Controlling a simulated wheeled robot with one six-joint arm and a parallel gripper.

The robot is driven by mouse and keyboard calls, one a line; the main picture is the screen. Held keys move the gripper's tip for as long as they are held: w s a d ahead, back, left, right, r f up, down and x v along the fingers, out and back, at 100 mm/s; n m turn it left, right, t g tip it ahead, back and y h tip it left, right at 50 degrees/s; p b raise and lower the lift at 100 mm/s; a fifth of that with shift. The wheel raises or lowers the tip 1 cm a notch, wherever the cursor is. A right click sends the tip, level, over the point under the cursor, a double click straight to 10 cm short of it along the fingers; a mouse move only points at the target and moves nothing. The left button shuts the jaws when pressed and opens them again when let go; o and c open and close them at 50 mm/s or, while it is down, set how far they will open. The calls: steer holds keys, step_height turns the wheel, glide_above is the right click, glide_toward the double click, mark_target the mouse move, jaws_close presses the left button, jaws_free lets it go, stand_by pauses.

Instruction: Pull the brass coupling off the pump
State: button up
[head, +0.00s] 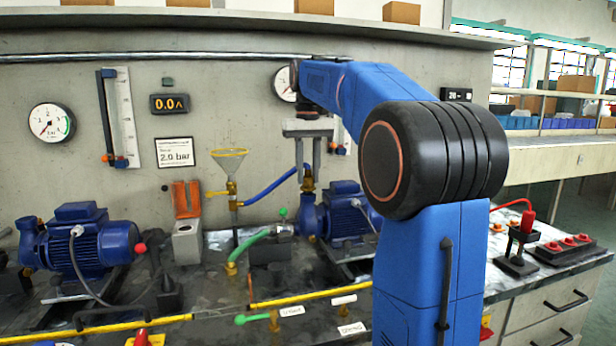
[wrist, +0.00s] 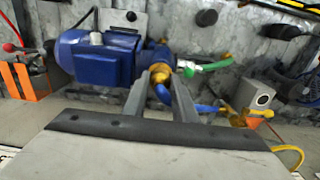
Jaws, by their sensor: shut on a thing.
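The brass coupling (head: 308,184) is at the top of the right-hand blue pump (head: 309,216), with a blue hose (head: 268,188) running from it down to the left. My gripper (head: 308,170) points down from above and is shut on the coupling. In the wrist view, the brass coupling (wrist: 160,78) shows between the two grey fingertips of my gripper (wrist: 161,80), with the blue pump (wrist: 100,58) behind it. The fingers hide part of the coupling, and I cannot tell whether it still touches the pump's port.
A second blue pump (head: 85,245) stands at the left. A shelf (head: 230,42) runs above. Yellow pipe (head: 300,296) lies along the bench front.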

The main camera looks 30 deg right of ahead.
steer(key=shift+r, duration=1.35)
